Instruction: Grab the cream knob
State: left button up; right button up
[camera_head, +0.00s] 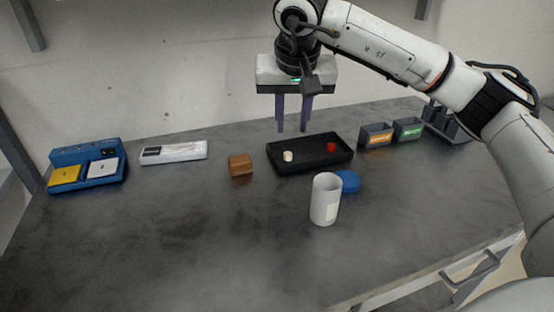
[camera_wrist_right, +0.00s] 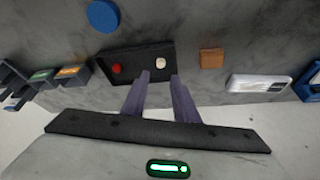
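The cream knob (camera_head: 288,156) is a small pale piece in the left part of a black tray (camera_head: 290,169). A red knob (camera_head: 331,147) sits in the right part of the same tray. In the right wrist view the cream knob (camera_wrist_right: 161,61) shows between and beyond my fingertips, with the red knob (camera_wrist_right: 116,68) to its left. My right gripper (camera_head: 292,131) is above the back edge of the tray, fingers pointing down, apart and empty; its fingers also show in the right wrist view (camera_wrist_right: 160,76). My left gripper is not in view.
A white cylinder (camera_head: 325,200) and a blue disc (camera_head: 347,181) stand in front of the tray. A brown block (camera_head: 240,165) is left of it, and labelled bins (camera_head: 376,135) are at right. The front left of the table is clear.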

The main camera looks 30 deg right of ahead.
send_near(288, 153)
notch_tip(288, 153, down, 2)
jog(key=shift+w+f, duration=0.2)
jog(key=shift+f, duration=0.05)
jog(key=shift+d+x, duration=0.2)
jog(key=shift+x, duration=2.5)
jog(key=shift+w+r, duration=0.2)
grip_shut()
